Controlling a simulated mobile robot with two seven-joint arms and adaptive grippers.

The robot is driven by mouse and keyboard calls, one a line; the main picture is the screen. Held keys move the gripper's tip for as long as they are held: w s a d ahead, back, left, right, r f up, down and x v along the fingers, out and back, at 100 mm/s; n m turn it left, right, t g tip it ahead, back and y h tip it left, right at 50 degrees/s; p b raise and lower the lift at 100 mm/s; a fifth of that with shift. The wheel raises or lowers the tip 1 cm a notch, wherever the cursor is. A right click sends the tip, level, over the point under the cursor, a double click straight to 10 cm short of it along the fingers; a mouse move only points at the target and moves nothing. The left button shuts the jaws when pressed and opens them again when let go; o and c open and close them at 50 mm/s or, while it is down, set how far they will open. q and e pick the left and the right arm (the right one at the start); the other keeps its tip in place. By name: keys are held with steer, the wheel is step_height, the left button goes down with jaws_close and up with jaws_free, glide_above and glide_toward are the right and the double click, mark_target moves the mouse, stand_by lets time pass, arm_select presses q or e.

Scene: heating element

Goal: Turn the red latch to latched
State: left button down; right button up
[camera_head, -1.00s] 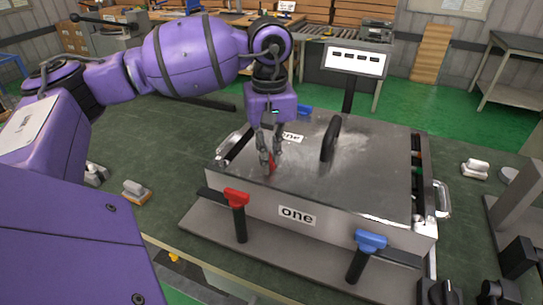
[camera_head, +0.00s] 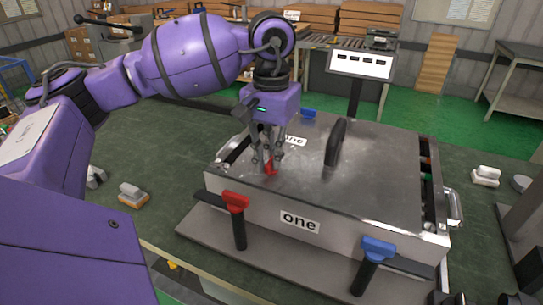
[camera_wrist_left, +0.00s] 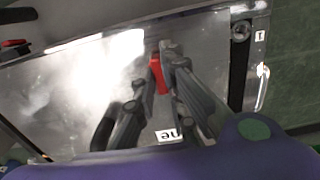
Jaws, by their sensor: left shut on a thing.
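A metal box (camera_head: 385,185) with a label reading "one" stands on the bench. My left gripper (camera_head: 268,166) points down at the left part of its top. It is shut on a small red piece (camera_head: 271,164), mostly hidden by the fingers. In the left wrist view the red piece (camera_wrist_left: 158,75) shows beside a fingertip of my left gripper (camera_wrist_left: 152,82). A red T-shaped handle (camera_head: 236,202) stands on a dark post at the box's front left, apart from the gripper. My right gripper is not in view.
A blue T-handle (camera_head: 378,248) stands at the front right, and another blue part (camera_head: 309,114) at the back. A black upright handle (camera_head: 335,143) rises from the box top, right of the gripper. A label panel (camera_head: 361,64) stands behind.

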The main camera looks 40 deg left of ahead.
mark_target(271, 161)
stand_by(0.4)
arm_select(q)
steer(key=c, duration=1.8)
jaws_free()
steer(key=shift+r, duration=0.1)
step_height(271, 161, up, 12)
